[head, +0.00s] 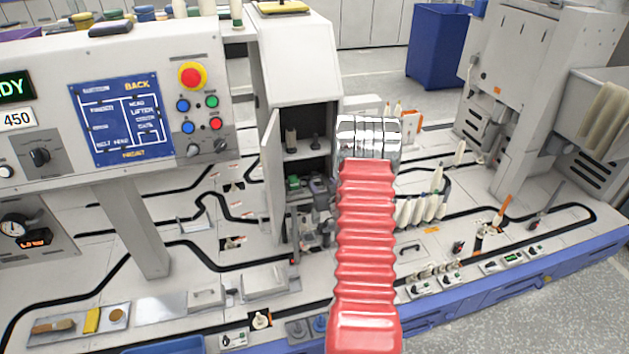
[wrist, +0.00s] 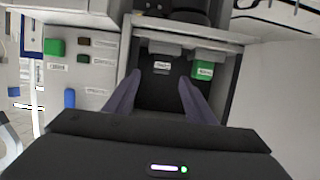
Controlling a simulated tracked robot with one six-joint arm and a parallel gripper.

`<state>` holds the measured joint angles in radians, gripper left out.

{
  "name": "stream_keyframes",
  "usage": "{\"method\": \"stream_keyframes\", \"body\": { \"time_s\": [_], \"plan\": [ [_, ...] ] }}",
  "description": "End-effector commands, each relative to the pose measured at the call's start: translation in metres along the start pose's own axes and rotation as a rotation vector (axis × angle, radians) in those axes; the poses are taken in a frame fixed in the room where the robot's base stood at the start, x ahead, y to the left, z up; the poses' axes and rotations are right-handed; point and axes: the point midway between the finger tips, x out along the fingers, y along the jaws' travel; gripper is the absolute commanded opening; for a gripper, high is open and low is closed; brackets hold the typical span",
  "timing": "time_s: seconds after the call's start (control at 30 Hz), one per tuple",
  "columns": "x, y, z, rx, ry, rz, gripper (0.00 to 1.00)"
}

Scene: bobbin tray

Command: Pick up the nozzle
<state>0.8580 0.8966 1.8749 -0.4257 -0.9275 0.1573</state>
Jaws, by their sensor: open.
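My gripper (wrist: 159,77) is open in the wrist view, with its two dark fingers apart and nothing seen held between them. It points at a dark recess in a pale cabinet, where a small white label (wrist: 162,66) shows between the fingertips. I cannot make out which thing is the nozzle; small dark upright pieces (head: 291,140) stand on the upper shelf of the open cabinet (head: 297,70) in the head view.
A green block (wrist: 205,70) with a label sits right of the fingers.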

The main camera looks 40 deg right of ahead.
Motion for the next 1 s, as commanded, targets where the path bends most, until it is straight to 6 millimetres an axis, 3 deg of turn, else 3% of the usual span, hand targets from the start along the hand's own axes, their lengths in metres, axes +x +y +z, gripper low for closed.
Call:
{"method": "stream_keyframes", "body": {
  "time_s": [0.3,0.77,1.0],
  "plan": [
    [0.038,-0.001,0.0,-0.001,0.001,-0.002,0.5],
    [0.044,-0.002,0.0,-0.001,0.0,-0.002,0.5],
    [0.063,-0.004,0.002,-0.001,0.0,-0.002,0.5]
  ]
}}
